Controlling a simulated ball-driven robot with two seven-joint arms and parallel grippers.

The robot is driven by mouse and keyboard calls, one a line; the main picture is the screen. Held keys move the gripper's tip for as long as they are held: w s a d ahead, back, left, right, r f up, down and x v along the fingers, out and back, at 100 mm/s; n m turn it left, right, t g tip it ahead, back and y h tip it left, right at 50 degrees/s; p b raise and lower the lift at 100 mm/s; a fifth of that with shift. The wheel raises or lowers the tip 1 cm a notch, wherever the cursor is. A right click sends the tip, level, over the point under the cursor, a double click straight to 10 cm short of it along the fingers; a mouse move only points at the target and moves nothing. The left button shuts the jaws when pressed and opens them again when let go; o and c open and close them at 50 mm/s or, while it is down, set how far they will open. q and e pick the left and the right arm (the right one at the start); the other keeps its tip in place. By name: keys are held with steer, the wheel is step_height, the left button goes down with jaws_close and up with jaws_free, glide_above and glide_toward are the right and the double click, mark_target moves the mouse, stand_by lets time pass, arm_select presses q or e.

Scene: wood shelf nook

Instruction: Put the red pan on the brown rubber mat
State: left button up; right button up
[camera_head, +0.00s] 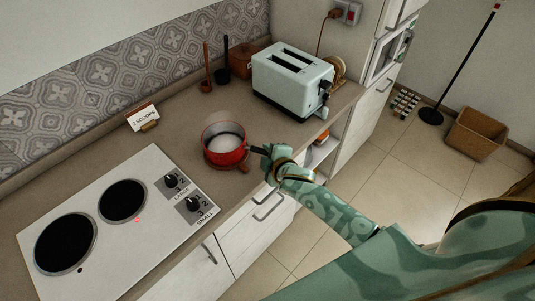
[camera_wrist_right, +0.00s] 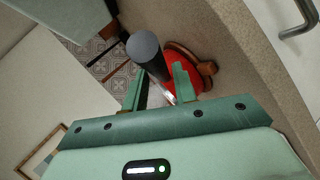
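The red pan (camera_head: 226,144) stands upright on the counter, with pale contents or a pale inside. A round brown mat (camera_head: 228,164) shows under its front edge, and the pan appears to rest on it. In the right wrist view the pan (camera_wrist_right: 182,60) is partly hidden by its dark handle (camera_wrist_right: 145,47) and a finger; the brown mat's edge (camera_wrist_right: 208,70) shows beside it. My right gripper (camera_head: 268,157) is at the handle, which lies between its fingers (camera_wrist_right: 160,85). The fingers look apart, with a gap beside the handle. My left gripper is out of view.
A cooktop (camera_head: 110,222) lies left of the pan, with a small red light. A toaster (camera_head: 291,80) stands to the right. A small sign (camera_head: 142,117) and upright utensils (camera_head: 207,70) are behind. The counter's front edge is close to the pan.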

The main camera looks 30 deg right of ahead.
steer(key=shift+o, duration=0.9)
steer(key=shift+r, duration=0.1)
steer(key=shift+s+r, duration=0.15)
steer(key=shift+s, duration=0.15)
steer(key=p+v, duration=0.2)
steer(key=v, duration=0.9)
steer(key=s+d+f+m+g, duration=0.15)
steer(key=s+f, duration=0.25)
steer(key=f, duration=0.4)
steer(key=s+f+m+g, duration=0.15)
steer(key=s+f, duration=0.25)
steer(key=f, duration=0.4)
steer(key=s+f+m+g, duration=0.1)
steer(key=s+f+g, duration=0.25)
steer(key=f, duration=0.45)
steer(key=s+f+m+g, duration=0.25)
steer(key=s+f, duration=0.45)
steer(key=s, duration=0.5)
steer(key=s+f+m+g, duration=0.25)
steer(key=s+f, duration=0.35)
steer(key=s, duration=0.7)
step_height(320, 180, down, 11)
steer(key=s+b, duration=0.1)
steer(key=b, duration=0.9)
steer(key=shift+a+m+y+b, duration=0.15)
steer(key=shift+m+y+b, duration=0.15)
